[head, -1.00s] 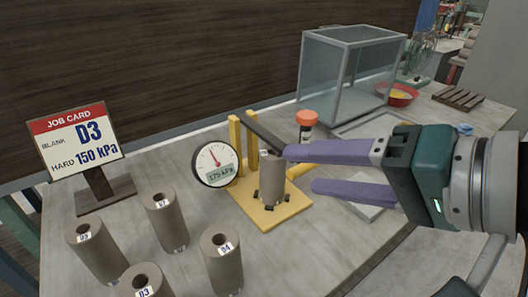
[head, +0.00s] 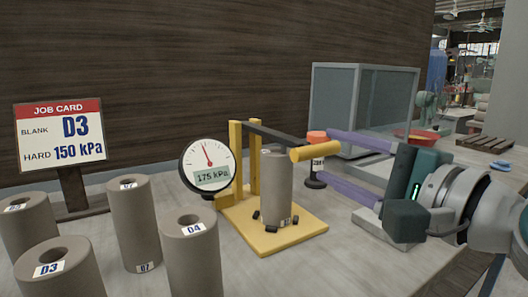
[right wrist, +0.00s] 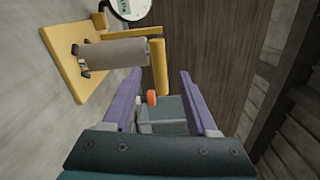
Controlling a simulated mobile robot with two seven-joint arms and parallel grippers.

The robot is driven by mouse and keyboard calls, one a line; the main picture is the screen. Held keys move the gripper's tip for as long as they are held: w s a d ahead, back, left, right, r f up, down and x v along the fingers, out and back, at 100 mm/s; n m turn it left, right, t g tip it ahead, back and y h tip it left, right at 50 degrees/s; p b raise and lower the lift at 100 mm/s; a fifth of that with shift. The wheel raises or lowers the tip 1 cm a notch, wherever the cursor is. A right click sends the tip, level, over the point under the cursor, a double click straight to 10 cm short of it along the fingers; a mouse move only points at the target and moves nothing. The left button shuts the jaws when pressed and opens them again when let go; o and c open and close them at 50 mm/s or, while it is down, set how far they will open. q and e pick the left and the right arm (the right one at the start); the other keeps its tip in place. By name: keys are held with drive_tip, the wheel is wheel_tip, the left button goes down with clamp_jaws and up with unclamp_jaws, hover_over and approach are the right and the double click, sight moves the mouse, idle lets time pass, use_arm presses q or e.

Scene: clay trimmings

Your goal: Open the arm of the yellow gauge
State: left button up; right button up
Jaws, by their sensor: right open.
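The yellow gauge has a yellow base plate (head: 305,232), two yellow posts, and a round dial (head: 208,168) reading 175 kPa. Its dark arm (head: 285,135) runs from the posts, just past the top of a grey clay cylinder (head: 277,185), to a yellow handle (head: 315,150). The arm is down, near level; I cannot tell whether it touches the cylinder. My right gripper (head: 324,153) is open, its purple fingertips above and below the handle in the head view. In the right wrist view the handle (right wrist: 159,68) lies between the fingertips, without clear contact. My left gripper is out of view.
Several grey clay cylinders stand front left, one labelled D3 (head: 60,280). A job card (head: 60,135) reads D3, 150 kPa. Behind the gripper are an orange-capped bottle (head: 316,137), a glass case (head: 335,105) and a red bowl (head: 425,136). A dark wall backs the table.

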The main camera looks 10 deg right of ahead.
sight(321, 153)
drive_tip(key=x, duration=0.6)
drive_tip(key=shift+b, duration=0.3)
drive_tip(key=shift+c, duration=0.4)
clamp_jaws()
idle(0.6)
